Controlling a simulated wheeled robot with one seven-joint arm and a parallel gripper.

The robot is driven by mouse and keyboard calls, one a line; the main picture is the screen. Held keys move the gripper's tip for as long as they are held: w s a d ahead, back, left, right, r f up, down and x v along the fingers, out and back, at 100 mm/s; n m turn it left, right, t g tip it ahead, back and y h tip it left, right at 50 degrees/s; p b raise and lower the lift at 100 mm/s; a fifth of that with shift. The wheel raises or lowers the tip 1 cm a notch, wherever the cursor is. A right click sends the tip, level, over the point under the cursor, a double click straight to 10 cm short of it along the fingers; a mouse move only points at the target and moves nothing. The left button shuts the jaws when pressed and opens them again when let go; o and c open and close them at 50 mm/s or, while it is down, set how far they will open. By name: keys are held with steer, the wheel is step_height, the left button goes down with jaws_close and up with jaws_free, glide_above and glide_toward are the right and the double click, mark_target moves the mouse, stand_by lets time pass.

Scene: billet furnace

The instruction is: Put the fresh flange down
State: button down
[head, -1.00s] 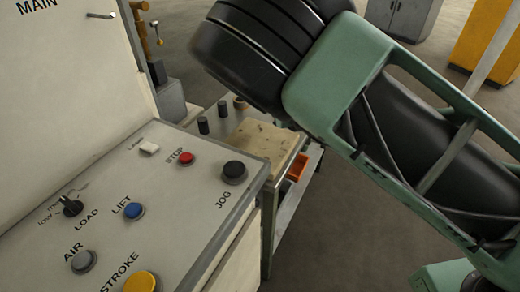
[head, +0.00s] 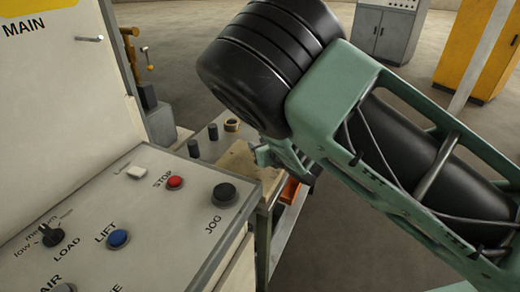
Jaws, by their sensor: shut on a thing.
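My gripper (head: 266,156) shows only in part, as grey-green metal below my arm, over the wooden board (head: 240,160) on the small bench. It is shut, and my arm hides most of it. I cannot make out the fresh flange between the jaws, and I cannot tell whether it touches the board. A small brass-coloured ring (head: 232,125) is at the bench's back edge, beside two dark cylinders (head: 213,131).
The control panel (head: 140,215) with several buttons and a knob stands close at the left, its corner near the bench. An orange bin (head: 290,190) is under the board. Grey (head: 385,30) and yellow (head: 465,55) cabinets stand far back. The floor at the right is open.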

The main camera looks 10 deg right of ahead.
steer(key=shift+f, duration=0.85)
steer(key=c, duration=1.1)
jaws_free()
steer(key=shift+f, duration=0.15)
steer(key=shift+c, duration=0.2)
